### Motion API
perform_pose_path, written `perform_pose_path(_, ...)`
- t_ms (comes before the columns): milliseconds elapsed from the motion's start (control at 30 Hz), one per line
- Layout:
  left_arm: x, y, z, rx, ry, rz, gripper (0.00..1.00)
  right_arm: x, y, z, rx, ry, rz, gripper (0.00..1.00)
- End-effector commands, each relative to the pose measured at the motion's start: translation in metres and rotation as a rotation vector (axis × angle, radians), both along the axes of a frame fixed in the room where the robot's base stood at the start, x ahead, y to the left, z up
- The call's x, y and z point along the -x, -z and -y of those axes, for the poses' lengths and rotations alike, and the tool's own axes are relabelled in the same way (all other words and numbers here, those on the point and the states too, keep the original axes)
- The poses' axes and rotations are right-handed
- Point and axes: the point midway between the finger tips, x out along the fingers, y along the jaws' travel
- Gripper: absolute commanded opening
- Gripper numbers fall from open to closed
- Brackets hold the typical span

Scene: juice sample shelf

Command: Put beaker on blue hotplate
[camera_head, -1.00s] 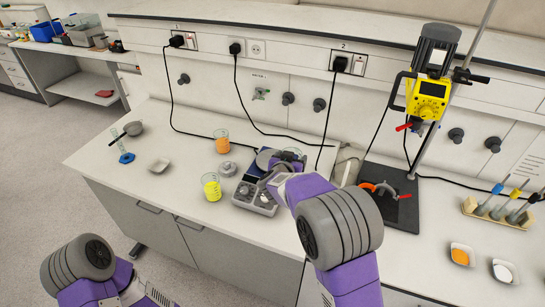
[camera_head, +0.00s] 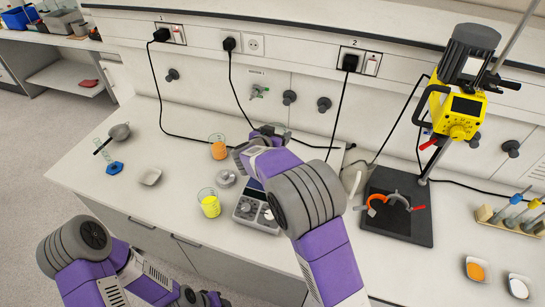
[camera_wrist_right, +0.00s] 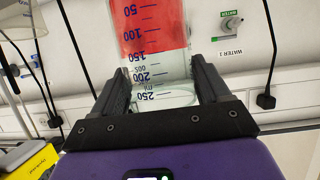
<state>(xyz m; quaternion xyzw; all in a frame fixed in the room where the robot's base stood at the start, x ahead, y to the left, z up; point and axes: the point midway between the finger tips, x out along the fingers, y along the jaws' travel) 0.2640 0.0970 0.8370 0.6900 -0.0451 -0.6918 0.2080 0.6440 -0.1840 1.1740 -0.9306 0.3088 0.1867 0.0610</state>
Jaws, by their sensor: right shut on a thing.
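In the right wrist view my right gripper (camera_wrist_right: 157,78) is shut on a clear graduated beaker (camera_wrist_right: 150,62) with red liquid. One finger is on each side of the glass, near its upper marks; this view looks upside down.
A beaker of orange liquid (camera_head: 218,148) and a beaker of yellow liquid (camera_head: 209,204) stand left of the hotplate. A small grey round item (camera_head: 226,178) lies between them. A yellow-headed stirrer (camera_head: 462,112) on a dark base stands right.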

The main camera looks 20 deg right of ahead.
Motion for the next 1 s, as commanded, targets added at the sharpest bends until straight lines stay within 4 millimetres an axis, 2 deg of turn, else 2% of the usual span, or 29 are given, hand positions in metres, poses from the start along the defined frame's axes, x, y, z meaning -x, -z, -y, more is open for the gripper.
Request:
perform_pose_path(33, 0.001, 0.005, 0.0, 0.0, 0.0, -0.001, 0.43, 0.0, 0.013, 0.0, 0.003, -0.001, -0.004, 0.36)
perform_pose_path(200, 0.001, 0.013, 0.0, 0.0, 0.0, -0.002, 0.43, 0.0, 0.042, 0.0, 0.002, -0.002, -0.003, 0.36)
perform_pose_path(367, 0.001, 0.015, 0.0, 0.0, -0.001, -0.001, 0.43, 0.0, 0.055, 0.001, 0.002, 0.0, -0.001, 0.36)
perform_pose_path(600, 0.001, 0.023, 0.0, 0.0, 0.0, -0.001, 0.43, 0.0, 0.086, 0.001, 0.003, 0.0, -0.002, 0.36)
perform_pose_path(1000, 0.0, 0.023, 0.0, 0.0, 0.0, -0.001, 0.43, 0.0, 0.09, 0.0, 0.001, 0.0, 0.001, 0.36)
